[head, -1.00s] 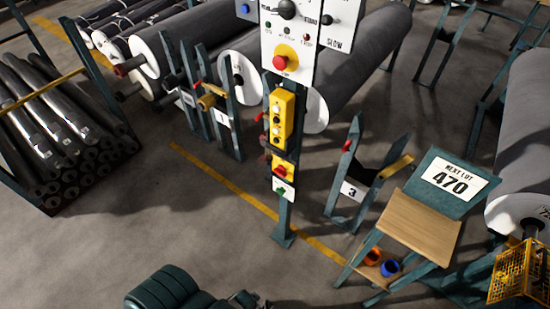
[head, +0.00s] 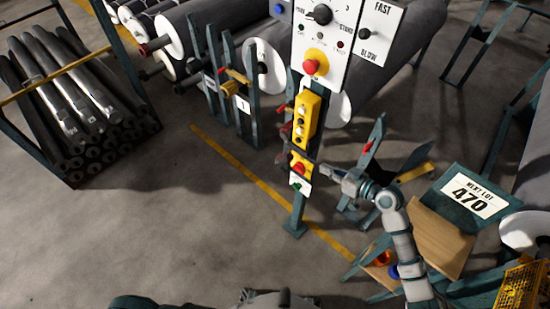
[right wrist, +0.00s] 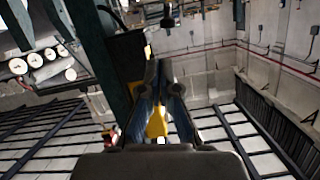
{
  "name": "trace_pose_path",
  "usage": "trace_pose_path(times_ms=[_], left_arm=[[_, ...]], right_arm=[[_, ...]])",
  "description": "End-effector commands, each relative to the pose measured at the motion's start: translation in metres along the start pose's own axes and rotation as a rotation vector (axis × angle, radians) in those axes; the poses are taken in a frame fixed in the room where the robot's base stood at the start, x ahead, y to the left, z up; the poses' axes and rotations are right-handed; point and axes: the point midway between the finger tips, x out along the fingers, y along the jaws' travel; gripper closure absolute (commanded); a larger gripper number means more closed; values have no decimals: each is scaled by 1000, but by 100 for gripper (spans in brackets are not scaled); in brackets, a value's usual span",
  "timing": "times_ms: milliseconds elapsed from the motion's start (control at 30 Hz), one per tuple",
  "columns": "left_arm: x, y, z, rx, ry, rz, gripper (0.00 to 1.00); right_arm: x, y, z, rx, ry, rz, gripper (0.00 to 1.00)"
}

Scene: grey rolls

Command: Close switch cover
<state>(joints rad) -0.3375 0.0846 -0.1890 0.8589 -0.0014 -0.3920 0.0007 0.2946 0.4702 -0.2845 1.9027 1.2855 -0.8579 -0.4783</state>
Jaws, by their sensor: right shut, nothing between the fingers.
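A yellow switch box with a red switch (head: 299,168) is low on the control post (head: 297,208) in the head view. It is too small to make out the cover or how far open it is. My right gripper (head: 324,171) is just right of the box, fingers shut and empty, pointing left towards it. I cannot tell whether it touches the box. In the right wrist view the gripper's fingers (right wrist: 162,78) stand together in the middle; a yellow patch shows between their bases. My left gripper is not in view.
Above the box are a yellow button station (head: 306,118) and a white panel (head: 322,38) with a red stop button. A sloped stand marked 470 (head: 470,198) is on the right, near my right arm. Floor left of the post is clear.

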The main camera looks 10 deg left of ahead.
Motion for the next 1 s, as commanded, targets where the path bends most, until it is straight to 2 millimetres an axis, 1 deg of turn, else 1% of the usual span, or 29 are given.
trace_pose_path(times_ms=[33, 133, 267, 500, 633, 700, 800, 1000], left_arm=[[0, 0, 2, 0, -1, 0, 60], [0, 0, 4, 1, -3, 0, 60], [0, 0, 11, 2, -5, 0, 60], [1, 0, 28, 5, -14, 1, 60], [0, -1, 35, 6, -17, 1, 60], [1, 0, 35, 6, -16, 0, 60], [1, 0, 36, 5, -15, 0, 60], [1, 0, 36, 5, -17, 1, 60]], right_arm=[[-1, -3, -7, -10, 9, -11, 100], [4, -4, -12, -12, 16, -20, 100], [23, -5, -12, -9, 16, -21, 100], [75, -7, -13, -8, 15, -20, 100], [101, -7, -13, -8, 14, -19, 100], [103, -6, 2, -6, 11, -17, 100], [106, -6, 15, -6, 12, -17, 100], [108, -4, 28, -8, 13, -16, 100]])
